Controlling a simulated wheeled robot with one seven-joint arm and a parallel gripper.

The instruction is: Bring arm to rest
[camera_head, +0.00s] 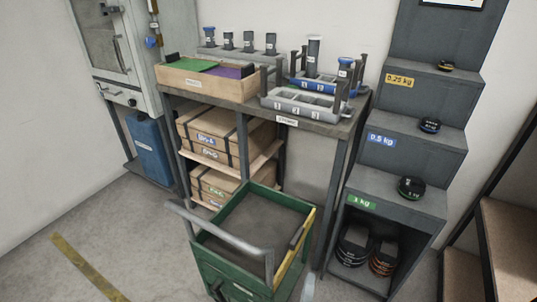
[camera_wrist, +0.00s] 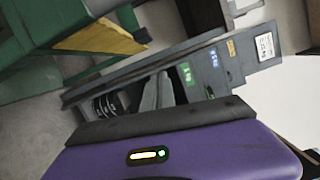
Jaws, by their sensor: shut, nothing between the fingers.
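My gripper (camera_wrist: 158,82) shows in the wrist view as two pale grey fingers close together, shut and with nothing between them. Beyond it in that view is the dark stepped weight stand (camera_wrist: 205,70), which appears tilted. The same stand (camera_head: 424,98) is at the right in the head view. In the head view only a pale grey tip shows at the bottom edge, and I cannot tell which part of my arm it is. No object is held.
A green cart (camera_head: 225,267) with a grey handle stands in front of the workbench (camera_head: 330,125). The bench bears a wooden tray (camera_head: 218,88) and a grey numbered rack (camera_head: 306,106). A blue canister (camera_head: 152,150) is at the left. Floor at the lower left is clear.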

